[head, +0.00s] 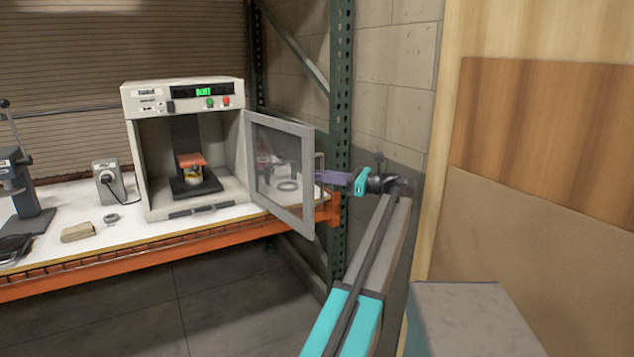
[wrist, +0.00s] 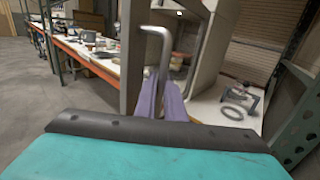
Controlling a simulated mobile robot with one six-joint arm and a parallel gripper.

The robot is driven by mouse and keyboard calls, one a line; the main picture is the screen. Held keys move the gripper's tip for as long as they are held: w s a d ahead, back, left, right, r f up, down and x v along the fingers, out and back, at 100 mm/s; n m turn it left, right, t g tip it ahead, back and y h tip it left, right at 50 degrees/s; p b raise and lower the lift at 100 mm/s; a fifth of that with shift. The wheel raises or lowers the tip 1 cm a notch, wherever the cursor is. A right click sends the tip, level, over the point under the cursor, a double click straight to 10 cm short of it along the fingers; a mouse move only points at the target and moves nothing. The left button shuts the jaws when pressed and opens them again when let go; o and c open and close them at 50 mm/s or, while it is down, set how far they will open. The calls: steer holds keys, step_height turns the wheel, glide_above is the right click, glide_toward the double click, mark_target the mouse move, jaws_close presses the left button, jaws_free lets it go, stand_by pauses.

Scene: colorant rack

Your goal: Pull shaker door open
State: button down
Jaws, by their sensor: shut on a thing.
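The shaker (head: 185,150) is a white cabinet on the bench with a lit green display. Its door (head: 280,170), a grey frame around a clear pane, hangs wide open on the cabinet's right side. My gripper (head: 322,178) has purple fingers and is at the door's outer edge, shut on the door handle. In the wrist view the handle (wrist: 155,45) is a bent grey metal bar running down between the purple fingers (wrist: 162,100). A can (head: 193,172) sits inside the cabinet under an orange plate. The exact finger contact is small in the head view.
A green rack upright (head: 340,110) stands just behind the door and my gripper. The orange-edged bench (head: 135,220) holds a grey box (head: 108,180), a tan block (head: 78,232) and a dark press (head: 22,185). Floor in front is clear.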

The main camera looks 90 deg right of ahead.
steer(key=shift+s+d+f+y+b, duration=0.1)
steer(key=shift+s+d+y+b, duration=0.2)
steer(key=shift+s+d, duration=0.3)
steer(key=shift+w, duration=0.1)
steer(key=c, duration=1.8)
jaws_free()
steer(key=shift+c, duration=0.2)
steer(key=b+v, duration=0.2)
steer(key=v, duration=1.1)
steer(key=shift+s, duration=0.4)
